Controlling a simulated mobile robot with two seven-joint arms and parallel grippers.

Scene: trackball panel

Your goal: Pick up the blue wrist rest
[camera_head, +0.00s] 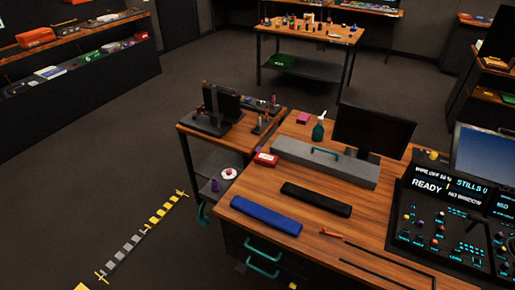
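The blue wrist rest (266,215) is a long, low bar lying flat near the front left edge of the wooden desk (300,240). It runs slightly down to the right and nothing covers it. A similar black bar (316,198) lies behind it and to the right, apart from it. Neither of my grippers shows in the head view.
Behind the bars stand a long grey box with a green handle (325,163), a red box (266,159), a green bottle (318,130) and a monitor (372,131). A control panel (455,225) fills the right side. An orange object (331,232) lies near the front. Open floor is left.

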